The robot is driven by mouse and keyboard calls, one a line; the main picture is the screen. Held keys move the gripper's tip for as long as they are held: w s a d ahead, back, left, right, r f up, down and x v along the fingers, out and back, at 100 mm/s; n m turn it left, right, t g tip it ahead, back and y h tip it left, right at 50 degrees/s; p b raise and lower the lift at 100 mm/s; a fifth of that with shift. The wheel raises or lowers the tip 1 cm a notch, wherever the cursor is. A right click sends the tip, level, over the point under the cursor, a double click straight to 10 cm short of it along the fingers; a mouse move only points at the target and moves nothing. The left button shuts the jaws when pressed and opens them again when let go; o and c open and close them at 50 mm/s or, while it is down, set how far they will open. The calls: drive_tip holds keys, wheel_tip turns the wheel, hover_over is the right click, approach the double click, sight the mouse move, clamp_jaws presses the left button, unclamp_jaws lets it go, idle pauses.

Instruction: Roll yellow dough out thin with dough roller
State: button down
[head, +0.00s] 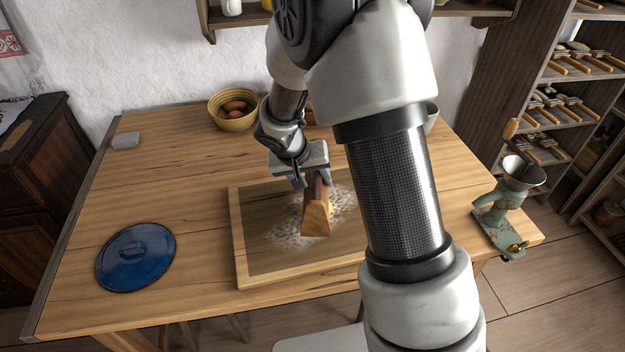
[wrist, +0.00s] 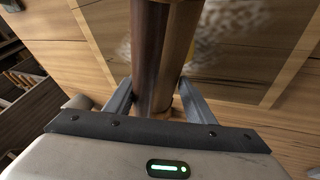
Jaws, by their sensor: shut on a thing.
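My gripper (head: 316,176) is over the wooden board (head: 262,270) and is shut on the dough roller (head: 316,218). The roller is a brown wooden piece, held low over the floured middle of the board. In the wrist view the roller (wrist: 160,55) passes between both fingers of my gripper (wrist: 157,98). A small sliver of yellow dough (head: 331,208) shows at the roller's right side; the rest is hidden behind the roller. I cannot tell whether the roller touches the dough.
A blue lid (head: 136,257) lies on the table left of the board. A basket of brown eggs (head: 233,110) stands at the back. A green grinder (head: 507,205) is at the right edge. My arm hides the board's right side. The table's left part is mostly clear.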

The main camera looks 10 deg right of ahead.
drive_tip(key=shift+d+f, duration=0.1)
drive_tip(key=shift+d+b, duration=0.25)
drive_tip(key=shift+b, duration=0.05)
drive_tip(key=shift+s+d, duration=0.2)
drive_tip(key=shift+d, duration=0.25)
drive_tip(key=shift+a, duration=0.1)
drive_tip(key=shift+w+a+f+b, duration=0.1)
drive_tip(key=shift+a+f+b, duration=0.05)
drive_tip(key=shift+a+b, duration=0.35)
drive_tip(key=shift+w+a+b, duration=0.2)
drive_tip(key=shift+a+b, duration=0.25)
drive_tip(key=shift+a, duration=0.65)
drive_tip(key=shift+d, duration=0.1)
